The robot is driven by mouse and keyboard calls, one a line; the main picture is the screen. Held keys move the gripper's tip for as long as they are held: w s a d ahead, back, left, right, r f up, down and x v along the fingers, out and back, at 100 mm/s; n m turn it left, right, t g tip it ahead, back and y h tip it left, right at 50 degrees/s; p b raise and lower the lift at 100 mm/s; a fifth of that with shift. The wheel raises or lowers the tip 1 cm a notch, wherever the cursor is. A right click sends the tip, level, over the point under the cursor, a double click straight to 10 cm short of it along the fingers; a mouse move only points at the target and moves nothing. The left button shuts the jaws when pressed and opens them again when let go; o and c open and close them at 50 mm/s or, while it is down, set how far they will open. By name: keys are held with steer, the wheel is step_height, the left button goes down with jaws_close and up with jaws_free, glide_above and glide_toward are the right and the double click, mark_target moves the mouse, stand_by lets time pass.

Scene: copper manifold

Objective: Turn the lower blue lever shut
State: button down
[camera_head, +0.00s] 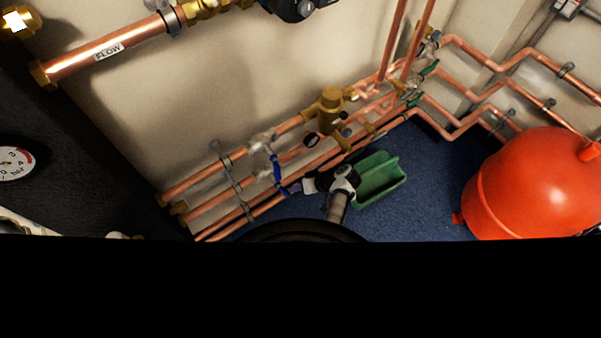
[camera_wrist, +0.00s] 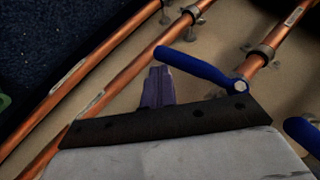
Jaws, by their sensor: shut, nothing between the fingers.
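The lower blue lever (camera_head: 282,190) is on the copper pipework left of my gripper in the head view. In the wrist view the lower blue lever (camera_wrist: 205,68) runs slantwise from a round pivot at right to its free end at upper left. My gripper (camera_head: 297,187) is shut and empty. Its purple fingers (camera_wrist: 158,75) are close beside the lever's free end in the wrist view; I cannot tell if they touch it. The upper blue lever (camera_head: 275,163) sits just above in the head view, and its blue end (camera_wrist: 302,132) shows at the wrist view's right edge.
Parallel copper pipes (camera_wrist: 120,75) with clamps run along the wall around the levers. A green tray (camera_head: 383,186) lies on the blue floor beyond my gripper. A red tank (camera_head: 540,185) stands at far right.

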steer(key=shift+s+a+f+b, duration=0.5)
steer(key=shift+s+a+f, duration=0.1)
steer(key=shift+a+f, duration=0.15)
steer(key=shift+a, duration=0.1)
stand_by(0.3)
steer(key=shift+w, duration=0.1)
